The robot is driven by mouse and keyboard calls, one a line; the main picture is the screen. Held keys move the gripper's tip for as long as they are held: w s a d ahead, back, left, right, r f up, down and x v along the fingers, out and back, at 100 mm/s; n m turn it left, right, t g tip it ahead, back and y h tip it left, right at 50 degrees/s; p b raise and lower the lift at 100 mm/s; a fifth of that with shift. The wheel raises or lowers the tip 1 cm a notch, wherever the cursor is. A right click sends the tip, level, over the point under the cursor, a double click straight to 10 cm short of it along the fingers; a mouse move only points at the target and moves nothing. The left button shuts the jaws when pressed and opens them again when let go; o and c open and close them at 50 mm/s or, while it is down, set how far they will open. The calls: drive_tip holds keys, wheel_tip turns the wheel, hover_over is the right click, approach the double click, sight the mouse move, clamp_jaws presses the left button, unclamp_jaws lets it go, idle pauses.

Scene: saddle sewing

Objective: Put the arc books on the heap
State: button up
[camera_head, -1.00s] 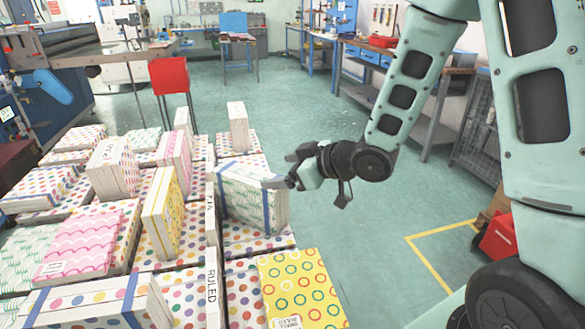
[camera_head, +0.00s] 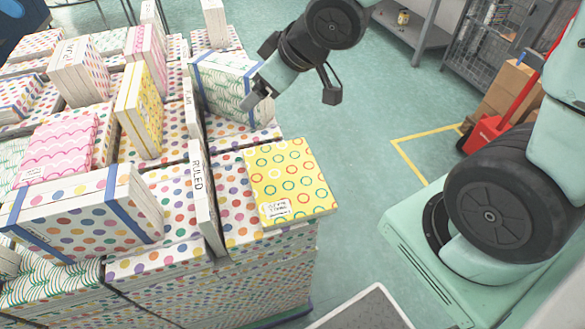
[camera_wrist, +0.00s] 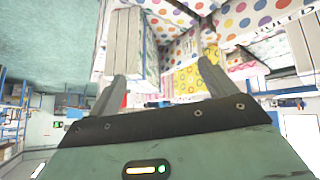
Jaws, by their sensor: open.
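The arc books (camera_head: 225,88), a bundle with a green arc pattern and blue straps, stand upright on dotted books at the far right part of the heap (camera_head: 270,262). My gripper (camera_head: 293,97) is open at the bundle's right end. One finger overlaps the bundle in the head view, and the other hangs clear to the right. Whether the near finger touches it, I cannot tell. In the wrist view, a white paged bundle (camera_wrist: 138,45), likely the arc books, stands beyond the left finger. Nothing is held between the fingers.
A yellow ringed book (camera_head: 290,180) lies flat at the heap's near right corner. A thin RULED book (camera_head: 202,190) stands on edge beside it. Floor right of the heap is free; a red hand truck (camera_head: 490,132) stands beyond.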

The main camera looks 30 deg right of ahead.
drive_tip(key=s+a+g+h, duration=0.1)
drive_tip(key=s+a+g, duration=0.2)
drive_tip(key=s, duration=0.7)
drive_tip(key=s+a+g+h, duration=0.1)
drive_tip(key=s+a+g, duration=0.2)
drive_tip(key=s, duration=0.7)
drive_tip(key=shift+s+f+n+g+h, duration=0.3)
drive_tip(key=shift+s+f+g+h, duration=0.15)
drive_tip(key=shift+g, duration=0.25)
wheel_tip(320, 180, up, 7)
drive_tip(key=p, duration=0.7)
drive_tip(key=shift+w, duration=0.1)
